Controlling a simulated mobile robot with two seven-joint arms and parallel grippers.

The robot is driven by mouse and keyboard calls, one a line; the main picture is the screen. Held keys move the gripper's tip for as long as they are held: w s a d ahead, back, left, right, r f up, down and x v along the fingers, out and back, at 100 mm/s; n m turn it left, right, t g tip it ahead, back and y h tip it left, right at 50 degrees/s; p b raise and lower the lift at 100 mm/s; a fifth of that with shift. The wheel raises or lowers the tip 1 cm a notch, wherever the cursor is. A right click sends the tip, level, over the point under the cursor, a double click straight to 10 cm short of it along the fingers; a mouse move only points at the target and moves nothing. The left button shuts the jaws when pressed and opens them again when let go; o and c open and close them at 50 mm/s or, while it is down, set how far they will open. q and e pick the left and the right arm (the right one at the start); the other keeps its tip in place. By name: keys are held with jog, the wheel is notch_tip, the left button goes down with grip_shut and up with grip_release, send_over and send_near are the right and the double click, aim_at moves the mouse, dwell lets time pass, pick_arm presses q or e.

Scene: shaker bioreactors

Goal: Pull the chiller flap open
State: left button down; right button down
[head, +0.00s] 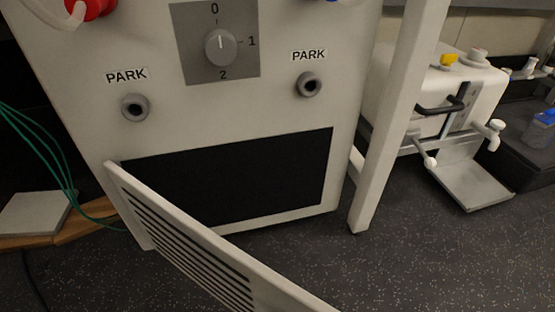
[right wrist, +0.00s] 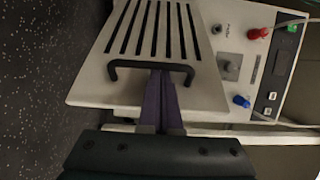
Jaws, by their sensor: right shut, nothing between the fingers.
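The chiller flap (head: 222,247) is a white slatted panel on the lower front of the white chiller (head: 230,100). In the head view it stands swung out from the left side of a dark opening (head: 250,170), running down past the bottom edge. In the right wrist view the flap (right wrist: 208,75) carries a black bar handle (right wrist: 122,64). My right gripper (right wrist: 160,78) is shut and empty, its purple fingers reaching the middle of the handle. I cannot tell whether the fingertips are behind the bar or just touching it. My left gripper is not in view.
A pale upright post (head: 400,110) stands right of the chiller. A white device with a black handle (head: 435,107) is beyond it. Green cables (head: 45,150) hang at the left above a wooden board (head: 85,222). The dark speckled floor (head: 430,260) is clear at the front right.

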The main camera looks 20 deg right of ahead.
jog(key=shift+w, duration=0.1)
dwell(0.3)
jog(key=v, duration=1)
jog(key=w+a+n+g+y, duration=0.2)
jog(key=w+n+y, duration=0.1)
jog(key=w, duration=0.7)
jog(key=shift+a+f+y, duration=0.2)
jog(key=shift+f+y, duration=0.05)
jog(key=shift+y, duration=0.35)
jog(key=shift+a, duration=0.15)
jog(key=s+a, duration=0.3)
jog(key=a, duration=0.3)
jog(key=shift+s+a, duration=0.25)
jog(key=shift+s, duration=0.05)
